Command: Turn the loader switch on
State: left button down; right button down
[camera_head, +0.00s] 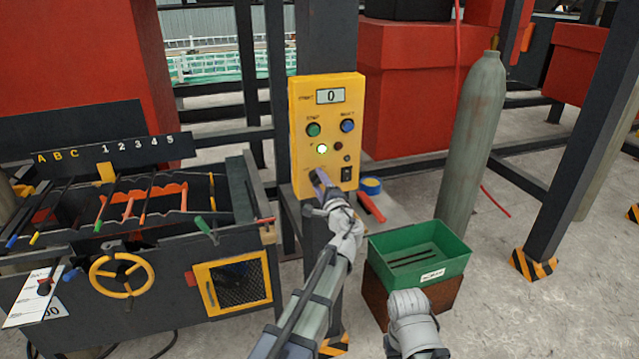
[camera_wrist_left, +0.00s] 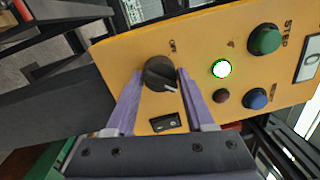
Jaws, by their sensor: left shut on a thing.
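The yellow control panel (camera_head: 318,110) is mounted on a dark post. The loader switch, a black rotary knob (camera_wrist_left: 160,73) with a pale pointer line, shows in the left wrist view; in the head view my gripper hides it. My left gripper (camera_head: 320,178) reaches the panel's lower left part. In the left wrist view its two purple fingers (camera_wrist_left: 162,80) stand on either side of the knob, shut on it. The pointer slants toward the right finger. My right gripper is not visible; only part of the right arm shows at the bottom of the head view.
The panel carries a lit green lamp (camera_wrist_left: 221,69), a green button (camera_wrist_left: 264,39), a blue button (camera_wrist_left: 256,99), a small dark red lamp (camera_wrist_left: 222,97) and a black rocker switch (camera_wrist_left: 166,123). A display (camera_head: 330,96) reads 0. A green tray (camera_head: 455,265) and a gas cylinder (camera_head: 472,140) stand at right.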

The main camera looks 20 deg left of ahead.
pick_arm(q)
jog(key=shift+m, duration=0.3)
jog(key=shift+c, duration=1.4)
grip_release()
jog(key=v, duration=0.7)
jog(key=shift+s+d, duration=0.25)
jog(key=shift+s, duration=0.1)
